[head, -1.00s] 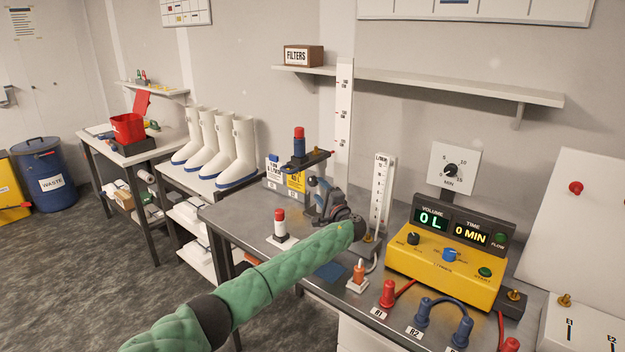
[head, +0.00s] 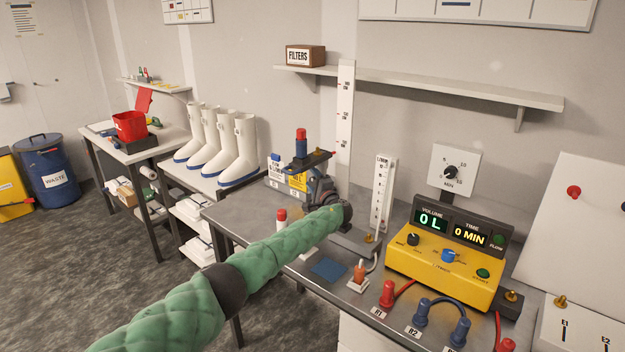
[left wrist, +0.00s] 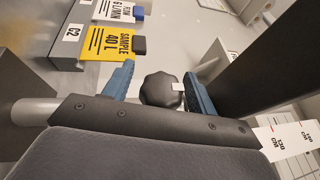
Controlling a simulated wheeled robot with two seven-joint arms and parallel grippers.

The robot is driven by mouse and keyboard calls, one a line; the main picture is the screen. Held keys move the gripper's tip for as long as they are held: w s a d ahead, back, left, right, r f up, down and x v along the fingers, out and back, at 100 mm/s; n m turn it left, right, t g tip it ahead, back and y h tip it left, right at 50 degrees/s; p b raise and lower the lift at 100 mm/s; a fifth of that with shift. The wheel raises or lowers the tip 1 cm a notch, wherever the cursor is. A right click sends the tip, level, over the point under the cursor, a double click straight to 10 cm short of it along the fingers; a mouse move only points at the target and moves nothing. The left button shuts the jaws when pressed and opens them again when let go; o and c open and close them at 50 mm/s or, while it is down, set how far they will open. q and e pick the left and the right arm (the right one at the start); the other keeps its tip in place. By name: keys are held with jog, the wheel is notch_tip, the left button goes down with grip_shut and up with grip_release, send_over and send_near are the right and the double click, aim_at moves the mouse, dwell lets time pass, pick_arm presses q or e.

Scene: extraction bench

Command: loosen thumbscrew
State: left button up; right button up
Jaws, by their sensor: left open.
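The thumbscrew (left wrist: 160,90), a dark lobed knob with a small white mark, shows in the left wrist view between the two blue fingers of my left gripper (left wrist: 158,80). The gripper is open, with a gap on the left side of the knob; the right finger is close to it, and I cannot tell whether they touch. In the head view my left gripper (head: 322,190) is at the stand (head: 318,158) that carries a red-and-blue cylinder (head: 301,143). My gripper and arm hide the thumbscrew there. My right gripper is out of view.
A yellow sample card (left wrist: 112,42) and a white card (left wrist: 122,10) lie left of the knob in the wrist view. A white scale (head: 383,190) stands right of the gripper. A red-topped white post (head: 281,218) is partly behind my arm. A yellow console (head: 440,268) stands further right.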

pick_arm(q)
jog(key=c, duration=1)
